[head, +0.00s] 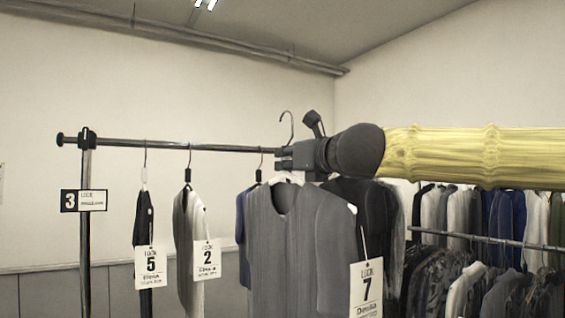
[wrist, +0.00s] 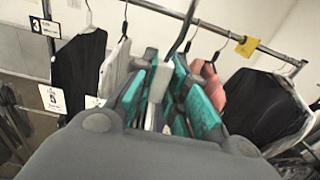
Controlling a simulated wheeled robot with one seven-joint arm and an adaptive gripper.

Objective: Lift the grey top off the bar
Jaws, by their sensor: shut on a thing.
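The grey top (head: 282,240) hangs on a white hanger (head: 289,179) in the head view, with a LOOK 7 tag (head: 366,289) at its right side. My gripper (head: 285,158) is shut on the hanger's neck, just above the collar. In the wrist view my gripper (wrist: 165,78) has its teal pads either side of the white hanger neck (wrist: 157,88). The hanger's dark hook (head: 287,127) rises well above the bar (head: 225,147) and appears off it. My gripper hides the bar just behind. The top itself is not clearly visible in the wrist view.
Garments tagged 5 (head: 145,225) and 2 (head: 187,235) hang to the left. Dark clothes (head: 365,212) hang close behind the top at right. A second full rail (head: 470,238) stands at far right. A number 3 sign (head: 83,200) is on the upright.

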